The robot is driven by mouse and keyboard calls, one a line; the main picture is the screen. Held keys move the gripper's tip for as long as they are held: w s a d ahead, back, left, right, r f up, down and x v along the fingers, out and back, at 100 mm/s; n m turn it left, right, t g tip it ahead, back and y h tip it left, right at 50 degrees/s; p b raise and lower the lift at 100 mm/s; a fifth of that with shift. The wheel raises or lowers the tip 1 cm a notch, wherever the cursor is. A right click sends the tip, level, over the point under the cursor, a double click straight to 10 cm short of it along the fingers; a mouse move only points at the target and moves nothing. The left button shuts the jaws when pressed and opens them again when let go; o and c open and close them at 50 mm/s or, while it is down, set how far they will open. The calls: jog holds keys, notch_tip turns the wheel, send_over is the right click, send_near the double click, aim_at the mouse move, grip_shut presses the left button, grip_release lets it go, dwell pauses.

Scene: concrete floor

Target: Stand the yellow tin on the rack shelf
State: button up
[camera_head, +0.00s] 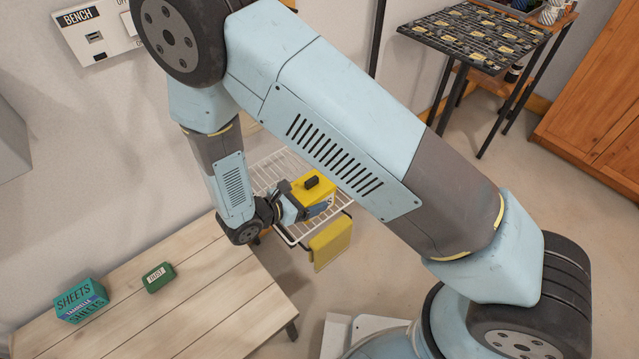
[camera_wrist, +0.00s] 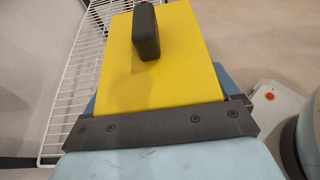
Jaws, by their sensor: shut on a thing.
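The yellow tin (camera_head: 316,188) has a dark knob or handle on its top face. My gripper (camera_head: 306,205) is shut on it, at the end of my arm. In the wrist view the tin (camera_wrist: 175,85) fills the middle, with the dark gripper bar (camera_wrist: 160,127) across its near side. The white wire rack shelf (camera_head: 285,166) lies behind and around the tin in the head view. It also shows at the left of the wrist view (camera_wrist: 75,85). I cannot tell whether the tin touches the wires; its underside is hidden.
A yellow cloth or panel (camera_head: 330,243) hangs at the rack's front edge. A dark-topped table (camera_head: 475,38) stands at the back right.

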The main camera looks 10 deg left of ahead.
jog(key=w, duration=0.1)
jog(key=w+f, duration=0.1)
jog(key=w, duration=0.1)
jog(key=w+f, duration=0.1)
jog(key=w, duration=0.1)
jog(key=shift+w+f, duration=0.2)
jog(key=shift+f, duration=0.05)
jog(key=w+f, duration=0.2)
jog(key=f, duration=0.1)
jog(key=w+f, duration=0.1)
jog(key=shift+w+a+f, duration=0.2)
jog(key=shift+w+f, duration=0.1)
jog(key=shift+f, duration=0.05)
jog(key=shift+w+f, duration=0.3)
jog(key=shift+f, duration=0.05)
notch_tip(320, 180, down, 3)
jog(key=shift+w+f, duration=0.15)
jog(key=shift+f, duration=0.05)
jog(key=o, duration=1.6)
jog(key=shift+o, duration=0.2)
